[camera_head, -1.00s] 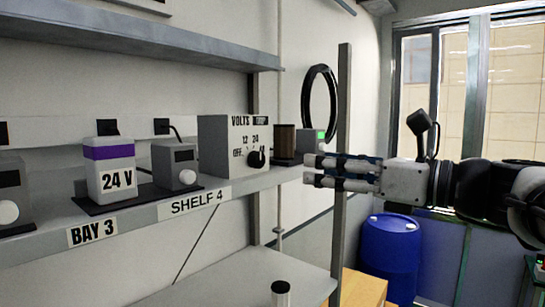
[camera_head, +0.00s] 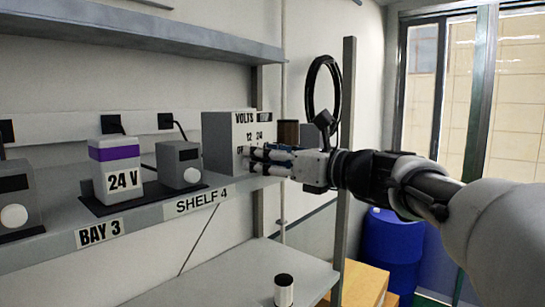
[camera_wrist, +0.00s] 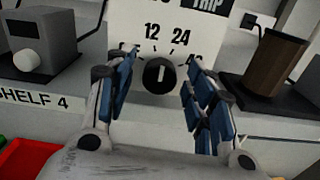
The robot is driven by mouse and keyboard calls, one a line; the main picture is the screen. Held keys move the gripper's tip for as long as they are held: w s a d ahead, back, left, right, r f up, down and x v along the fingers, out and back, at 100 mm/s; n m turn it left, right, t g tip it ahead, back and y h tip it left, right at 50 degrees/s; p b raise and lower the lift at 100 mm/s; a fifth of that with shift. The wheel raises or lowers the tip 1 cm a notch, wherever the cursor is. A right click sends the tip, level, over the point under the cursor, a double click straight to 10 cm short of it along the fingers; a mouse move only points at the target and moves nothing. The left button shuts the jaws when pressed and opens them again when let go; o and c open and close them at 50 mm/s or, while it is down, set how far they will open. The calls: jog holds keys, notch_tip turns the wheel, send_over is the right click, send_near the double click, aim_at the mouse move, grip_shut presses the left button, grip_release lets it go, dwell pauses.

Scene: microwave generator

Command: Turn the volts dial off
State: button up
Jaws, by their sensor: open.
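The volts box (camera_head: 222,143) is a light grey box on the shelf, with "VOLTS" and "12", "24" printed on its front. In the wrist view its black round dial (camera_wrist: 160,75) carries a white pointer line that looks roughly upright. My gripper (camera_head: 250,160) is open in front of the box. In the wrist view my gripper (camera_wrist: 153,82) has one finger on each side of the dial, with a visible gap on both sides. In the head view my fingers hide the dial. The "OFF" mark is mostly covered by my left finger in the wrist view.
A brown cylinder (camera_wrist: 268,62) stands right of the box. A small grey device with a white knob (camera_head: 181,165) and a purple-banded "24 V" block (camera_head: 116,170) stand left on the shelf (camera_head: 150,222). A post (camera_head: 343,200) rises beside my arm.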

jog(key=shift+c, duration=0.4)
jog(key=c, duration=1)
jog(key=n+b, duration=0.2)
jog(key=n, duration=0.1)
jog(key=o, duration=1.1)
jog(key=shift+d, duration=0.1)
